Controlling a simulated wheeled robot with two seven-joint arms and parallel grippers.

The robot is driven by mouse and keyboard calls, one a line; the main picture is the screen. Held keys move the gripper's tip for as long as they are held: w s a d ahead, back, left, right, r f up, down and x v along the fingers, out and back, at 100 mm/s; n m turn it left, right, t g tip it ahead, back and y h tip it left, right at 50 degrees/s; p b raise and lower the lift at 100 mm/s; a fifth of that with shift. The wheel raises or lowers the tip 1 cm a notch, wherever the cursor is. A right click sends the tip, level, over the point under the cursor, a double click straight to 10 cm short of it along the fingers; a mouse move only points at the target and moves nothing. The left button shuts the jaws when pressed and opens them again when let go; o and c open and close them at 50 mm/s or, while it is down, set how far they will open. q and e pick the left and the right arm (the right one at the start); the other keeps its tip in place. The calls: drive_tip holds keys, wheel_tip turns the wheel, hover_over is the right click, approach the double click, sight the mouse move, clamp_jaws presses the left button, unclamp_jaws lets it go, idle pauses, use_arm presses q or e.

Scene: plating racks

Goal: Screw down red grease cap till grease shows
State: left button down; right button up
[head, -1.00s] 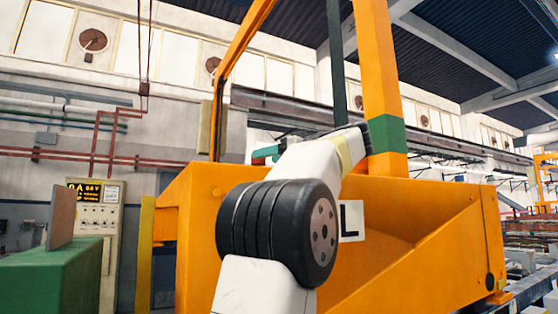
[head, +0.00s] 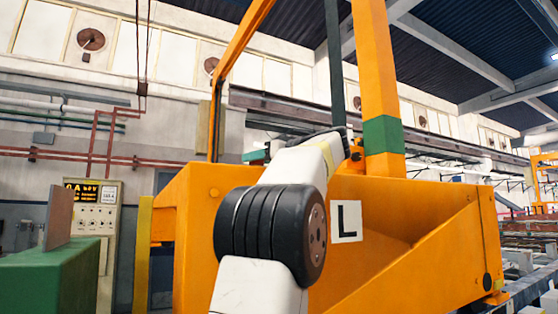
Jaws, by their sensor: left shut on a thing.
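My left arm rises from the bottom centre and reaches up to the orange post with a green band. My left gripper (head: 345,132) is a small dark shape at the arm's far end, just left of the green band. It is shut, but its fingertips and what lies between them are mostly hidden behind my white wrist. No red cap shows clearly. A small orange fitting (head: 356,155) with a dark part shows beside the post, just below and right of the gripper. No grease can be made out. My right gripper is not in view.
A large orange frame (head: 390,270) with a white "L" plate (head: 346,221) fills the middle. Its orange post (head: 376,60) stands behind the gripper. A green block (head: 50,280) and a control cabinet (head: 97,220) are at left. Racks and rails lie at right.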

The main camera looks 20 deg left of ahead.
use_arm(q)
drive_tip(key=shift+m+t+h, duration=0.3)
drive_tip(key=shift+m+t, duration=0.1)
drive_tip(key=shift+t, duration=0.2)
drive_tip(key=m+t+h, duration=0.2)
drive_tip(key=t, duration=0.1)
drive_tip(key=m+t+h, duration=0.1)
drive_tip(key=m+t, duration=0.1)
drive_tip(key=t, duration=0.1)
drive_tip(key=shift+s+a+m+h, duration=0.2)
drive_tip(key=shift+m+h, duration=0.1)
drive_tip(key=shift+h, duration=0.1)
drive_tip(key=m+t+h, duration=0.2)
drive_tip(key=h, duration=0.1)
drive_tip(key=m+t+h, duration=0.2)
drive_tip(key=h, duration=0.1)
drive_tip(key=shift+w+d+m, duration=0.1)
drive_tip(key=shift+d+m, duration=0.05)
drive_tip(key=shift+m, duration=0.25)
drive_tip(key=shift+m+h, duration=0.3)
drive_tip(key=shift+h, duration=0.3)
drive_tip(key=c, duration=0.9)
unclamp_jaws()
drive_tip(key=shift+o, duration=0.2)
